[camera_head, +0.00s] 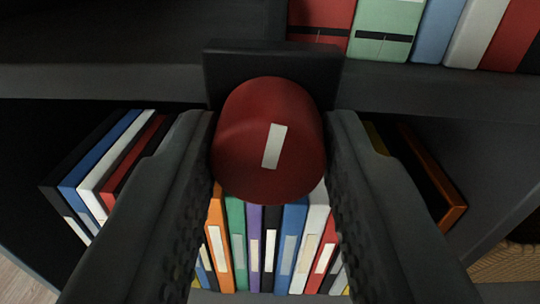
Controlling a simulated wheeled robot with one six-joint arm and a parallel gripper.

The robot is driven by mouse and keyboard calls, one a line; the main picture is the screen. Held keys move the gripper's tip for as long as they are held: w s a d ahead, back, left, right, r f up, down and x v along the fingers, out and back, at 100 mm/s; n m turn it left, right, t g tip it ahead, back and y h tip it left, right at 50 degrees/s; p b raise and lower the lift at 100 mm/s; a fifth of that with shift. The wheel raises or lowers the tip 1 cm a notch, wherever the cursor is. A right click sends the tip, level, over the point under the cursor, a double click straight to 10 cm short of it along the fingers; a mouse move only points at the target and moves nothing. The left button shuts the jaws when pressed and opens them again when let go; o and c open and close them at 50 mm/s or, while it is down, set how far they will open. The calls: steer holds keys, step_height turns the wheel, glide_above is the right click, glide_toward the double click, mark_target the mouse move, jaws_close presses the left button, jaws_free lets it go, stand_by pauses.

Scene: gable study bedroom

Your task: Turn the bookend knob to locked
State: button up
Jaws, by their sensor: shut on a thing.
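The bookend knob (240,148) is a round dark red knob with a white stripe on its face. The stripe is near upright, its top leaning slightly right. The knob sits in front of a dark block (330,72) at the edge of a dark shelf. My gripper (268,150) has one finger on each side of the knob and is shut on it. Any lock marking is not visible.
The dark shelf (110,78) runs across behind the knob. Red, green, blue and white binders (385,22) stand on it at upper right. Below, several coloured books (235,240) fill a lower shelf, with leaning books (105,165) at left. A woven basket (510,262) shows at lower right.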

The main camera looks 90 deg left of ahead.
steer(key=m, duration=1.2)
steer(key=shift+m, duration=0.4)
steer(key=shift+m+t, duration=0.3)
steer(key=shift+m, duration=1.7)
steer(key=o, duration=1)
steer(key=shift+d, duration=0.1)
steer(key=d, duration=1.7)
steer(key=shift+s+d+f, duration=0.1)
steer(key=shift+s+f, duration=0.25)
steer(key=shift+f, duration=0.05)
